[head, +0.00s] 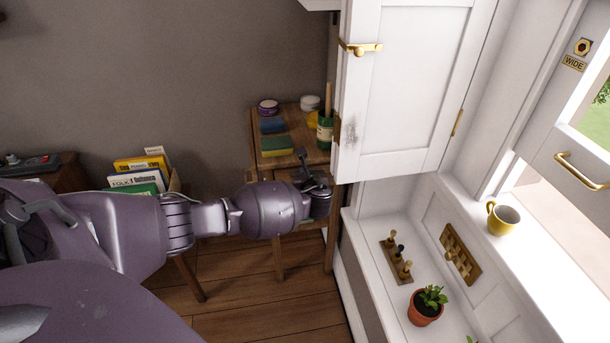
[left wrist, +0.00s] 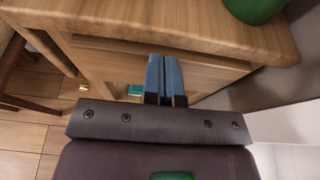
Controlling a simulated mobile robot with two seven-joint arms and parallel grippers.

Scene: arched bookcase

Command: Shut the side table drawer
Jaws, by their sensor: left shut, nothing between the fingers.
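The wooden side table (head: 294,119) stands against the wall beside the white cabinet. In the left wrist view its tabletop edge (left wrist: 190,38) crosses the top, with the wooden drawer front (left wrist: 108,66) below it. A small brass knob (left wrist: 83,87) shows at the lower left. How far the drawer stands out is unclear, as my gripper hides part of it. My left gripper (head: 322,184) is at the table's near side, just below the top; its blue fingers (left wrist: 166,80) are shut and empty, close to the wood. My right gripper is not in view.
Sponges (head: 277,146), a green jar with a brush (head: 325,130) and small tins (head: 268,106) stand on the tabletop. A white cabinet door (head: 405,85) is close on the right. A box of books (head: 142,175) is at the left. Wooden floor lies below.

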